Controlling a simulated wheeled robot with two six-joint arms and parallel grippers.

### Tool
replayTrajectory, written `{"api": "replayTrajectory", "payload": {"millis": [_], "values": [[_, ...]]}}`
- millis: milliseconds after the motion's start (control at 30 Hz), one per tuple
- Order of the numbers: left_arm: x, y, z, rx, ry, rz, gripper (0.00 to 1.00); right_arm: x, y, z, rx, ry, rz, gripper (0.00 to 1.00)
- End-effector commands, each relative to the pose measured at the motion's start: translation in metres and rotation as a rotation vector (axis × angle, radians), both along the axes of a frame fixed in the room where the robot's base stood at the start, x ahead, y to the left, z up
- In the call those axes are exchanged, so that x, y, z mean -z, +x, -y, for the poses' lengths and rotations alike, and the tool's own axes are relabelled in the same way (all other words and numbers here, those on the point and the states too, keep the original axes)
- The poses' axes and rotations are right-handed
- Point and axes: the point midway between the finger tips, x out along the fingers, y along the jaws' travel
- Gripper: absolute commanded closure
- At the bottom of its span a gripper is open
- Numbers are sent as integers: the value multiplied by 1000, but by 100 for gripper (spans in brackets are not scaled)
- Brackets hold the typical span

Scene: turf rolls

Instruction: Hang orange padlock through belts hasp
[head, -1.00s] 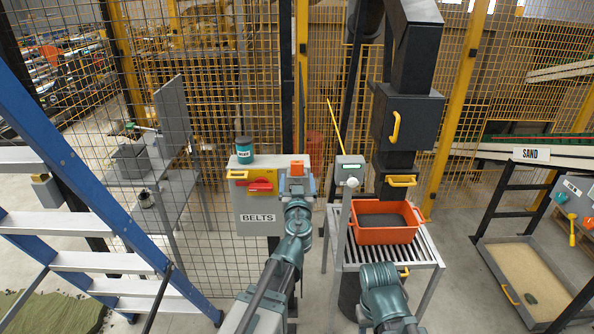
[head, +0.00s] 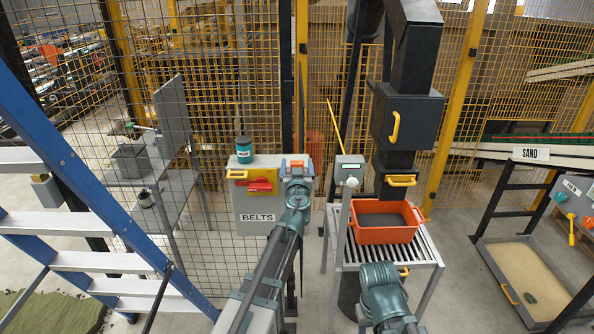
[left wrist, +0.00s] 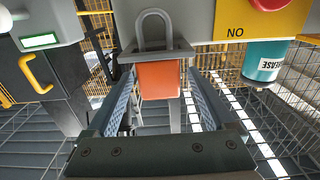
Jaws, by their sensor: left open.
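The orange padlock (head: 297,163) shows at the right end of the grey BELTS box (head: 252,222). In the left wrist view its orange body (left wrist: 158,80) is between my left gripper's fingers, with its grey U-shaped shackle (left wrist: 154,18) beyond a dark grey bracket (left wrist: 183,51). I cannot tell whether the shackle passes through the bracket. My left gripper (head: 297,172) is open, one blue-grey finger on each side of the body, with a gap at least on the right. It hides part of the padlock. My right gripper is not in view; only my right arm shows.
A teal can (head: 244,150) stands on the box, above a red switch handle (head: 260,185). To the right are a post with a small display (head: 350,162) and an orange bin (head: 384,235) on a roller table. A blue ladder (head: 85,185) stands left, wire fence behind.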

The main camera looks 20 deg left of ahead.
Motion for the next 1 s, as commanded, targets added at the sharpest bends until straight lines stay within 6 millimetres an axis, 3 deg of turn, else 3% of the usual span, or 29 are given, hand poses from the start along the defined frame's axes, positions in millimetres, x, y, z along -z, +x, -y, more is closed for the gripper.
{"api": "replayTrajectory", "payload": {"millis": [67,533,1000], "values": [[0,-1,0,0,0,0,14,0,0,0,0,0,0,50],[0,-1,0,0,0,0,99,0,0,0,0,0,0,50],[-8,-1,0,0,0,0,100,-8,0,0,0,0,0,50]]}}
